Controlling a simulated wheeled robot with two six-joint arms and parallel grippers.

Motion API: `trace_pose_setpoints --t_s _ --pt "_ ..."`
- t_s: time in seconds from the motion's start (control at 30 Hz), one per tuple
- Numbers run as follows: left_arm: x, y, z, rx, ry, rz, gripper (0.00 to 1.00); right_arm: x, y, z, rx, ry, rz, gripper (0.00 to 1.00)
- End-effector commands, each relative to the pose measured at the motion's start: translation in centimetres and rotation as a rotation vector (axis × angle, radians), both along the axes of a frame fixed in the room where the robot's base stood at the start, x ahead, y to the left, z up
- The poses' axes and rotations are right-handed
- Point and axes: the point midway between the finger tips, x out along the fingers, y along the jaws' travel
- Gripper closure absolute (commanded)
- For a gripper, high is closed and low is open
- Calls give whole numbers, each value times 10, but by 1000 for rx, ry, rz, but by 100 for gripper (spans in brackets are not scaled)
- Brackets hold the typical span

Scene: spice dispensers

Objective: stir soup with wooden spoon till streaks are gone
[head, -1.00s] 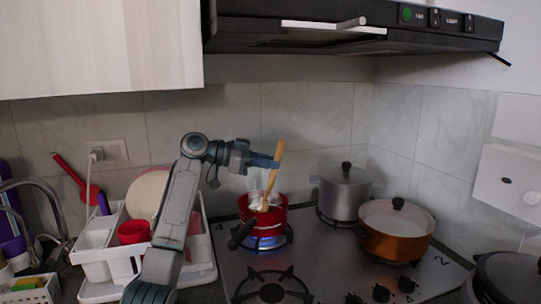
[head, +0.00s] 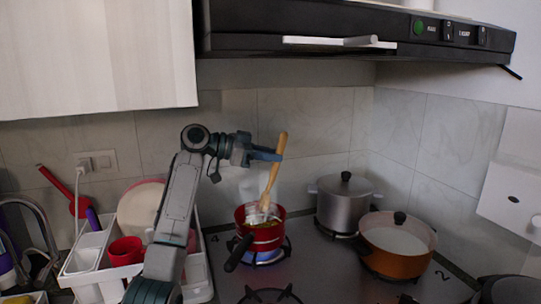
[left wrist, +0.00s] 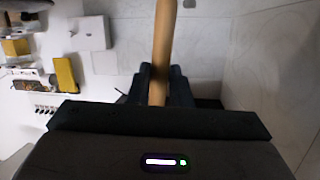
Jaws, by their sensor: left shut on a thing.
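A red pot (head: 262,236) with a dark handle stands on the lit back-left burner, with brownish soup and whitish steam at its top. My left gripper (head: 277,155) is above the pot, shut on the upper part of the wooden spoon (head: 270,180). The spoon is tilted, its lower end inside the pot. In the left wrist view the spoon handle (left wrist: 163,50) rises between the fingers of my left gripper (left wrist: 160,80). The soup surface is too small and veiled to tell whether streaks show. My right gripper is not in view.
A silver lidded pot (head: 345,205) and an orange pan (head: 397,250) with a lid stand to the right on the stove. A white dish rack (head: 90,265) with a red cup (head: 126,250) is at left. The black range hood (head: 350,50) hangs above.

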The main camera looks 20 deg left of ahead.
Motion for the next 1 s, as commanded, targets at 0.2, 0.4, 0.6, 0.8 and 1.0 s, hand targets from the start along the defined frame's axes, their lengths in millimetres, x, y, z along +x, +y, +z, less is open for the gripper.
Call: trace_pose_setpoints --t_s 0.2,0.4,0.6,0.8,1.0 --pt "0 0 1 0 -1 0 100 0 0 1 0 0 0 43" --pt "0 0 15 0 -1 0 100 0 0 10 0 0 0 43" --pt "0 0 36 0 -1 0 100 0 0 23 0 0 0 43" --pt "0 0 51 0 -1 0 100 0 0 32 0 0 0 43" --pt "0 0 50 0 -1 0 100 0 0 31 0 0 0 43"
